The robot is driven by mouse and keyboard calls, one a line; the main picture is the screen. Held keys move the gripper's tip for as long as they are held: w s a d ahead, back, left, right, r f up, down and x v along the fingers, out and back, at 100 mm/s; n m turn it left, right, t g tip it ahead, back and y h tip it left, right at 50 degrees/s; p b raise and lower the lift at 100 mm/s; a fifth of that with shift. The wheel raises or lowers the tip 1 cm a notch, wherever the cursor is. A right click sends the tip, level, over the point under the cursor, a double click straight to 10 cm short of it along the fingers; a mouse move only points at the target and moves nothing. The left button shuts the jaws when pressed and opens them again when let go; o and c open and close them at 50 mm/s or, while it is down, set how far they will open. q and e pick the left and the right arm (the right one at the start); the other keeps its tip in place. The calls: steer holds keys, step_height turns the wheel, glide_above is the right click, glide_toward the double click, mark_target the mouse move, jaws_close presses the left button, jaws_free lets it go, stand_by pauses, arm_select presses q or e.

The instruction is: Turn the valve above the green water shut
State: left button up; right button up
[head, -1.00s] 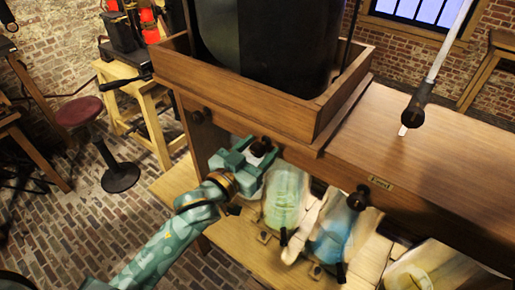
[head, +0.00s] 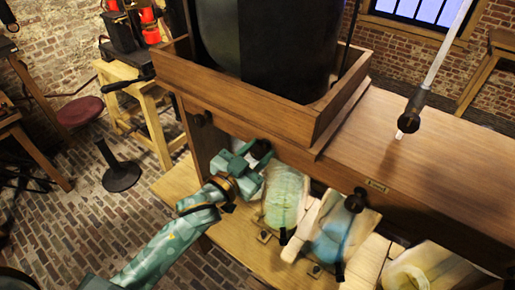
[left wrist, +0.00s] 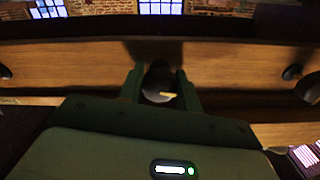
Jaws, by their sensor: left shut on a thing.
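My left gripper (head: 252,155) is teal and reaches up to the front of the wooden cabinet. It is shut on a dark round valve knob (head: 262,149), just above and left of the jar of pale green water (head: 284,196). In the left wrist view, the two fingers (left wrist: 160,88) stand on either side of the dark knob (left wrist: 159,76), with a small light mark at its lower edge. The gripper partly hides the knob in the head view. My right gripper is not in view.
Other dark knobs sit on the cabinet front, one to the left (head: 201,118) and one to the right (head: 356,200). A jar of blue water (head: 331,238) stands right of the green one on the wooden shelf (head: 178,184). A large black vessel (head: 268,45) stands above.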

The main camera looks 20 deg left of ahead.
arm_select(q)
steer(key=m+p, duration=0.2)
steer(key=m, duration=0.1)
steer(key=shift+r+m, duration=0.1)
steer(key=shift+m, duration=0.2)
steer(key=m+p, duration=0.1)
steer(key=m, duration=0.2)
steer(key=shift+m, duration=0.3)
steer(key=m+p, duration=0.1)
steer(key=m, duration=0.2)
steer(key=shift+m, duration=2.5)
steer(key=o, duration=1)
